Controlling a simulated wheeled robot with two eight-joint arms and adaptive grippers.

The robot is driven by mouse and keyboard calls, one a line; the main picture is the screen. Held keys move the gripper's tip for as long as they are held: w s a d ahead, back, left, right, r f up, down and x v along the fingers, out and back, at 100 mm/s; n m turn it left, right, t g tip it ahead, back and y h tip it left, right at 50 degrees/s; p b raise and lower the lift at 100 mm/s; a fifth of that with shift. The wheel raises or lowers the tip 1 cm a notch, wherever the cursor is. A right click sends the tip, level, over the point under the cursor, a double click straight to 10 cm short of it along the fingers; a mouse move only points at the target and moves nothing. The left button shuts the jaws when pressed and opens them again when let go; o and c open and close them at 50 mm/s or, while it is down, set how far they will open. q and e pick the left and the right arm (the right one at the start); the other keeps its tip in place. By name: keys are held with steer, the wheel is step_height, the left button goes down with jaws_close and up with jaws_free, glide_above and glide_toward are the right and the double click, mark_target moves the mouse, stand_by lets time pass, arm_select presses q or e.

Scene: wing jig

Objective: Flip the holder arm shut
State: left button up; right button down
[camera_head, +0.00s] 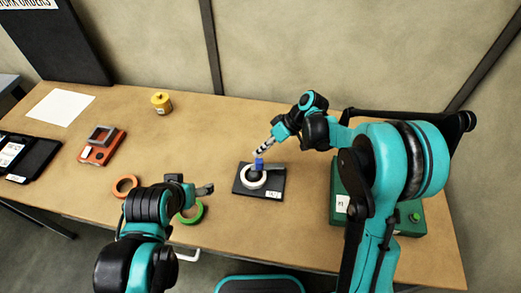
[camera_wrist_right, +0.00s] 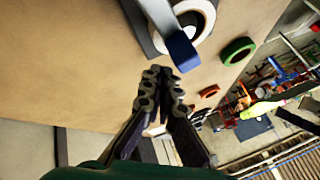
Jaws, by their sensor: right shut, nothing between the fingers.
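The holder has a dark base plate (camera_head: 241,186) with a white roll (camera_head: 251,187) on it, in the middle of the table. The holder arm's blue tip (camera_head: 259,163) stands at the roll's far side. In the right wrist view, the blue tip (camera_wrist_right: 182,51) is at the end of a grey arm (camera_wrist_right: 162,20), overlapping the white roll (camera_wrist_right: 199,14). I cannot tell how far the arm is tilted. My right gripper (camera_head: 261,151) is shut and empty, close to the blue tip; its fingertips also show in the wrist view (camera_wrist_right: 162,76). My left gripper (camera_head: 207,189) is left of the base, its jaw state unclear.
A green roll (camera_head: 197,215) and an orange roll (camera_head: 119,187) lie near my left gripper. A green box (camera_head: 410,228) stands at the right, partly behind my right arm. A yellow pot (camera_head: 161,103) and a red-orange tool (camera_head: 101,147) are farther left. The table behind the holder is clear.

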steer(key=v, duration=1.2)
steer(key=shift+s+f, duration=0.1)
steer(key=shift+s, duration=0.05)
stand_by(0.3)
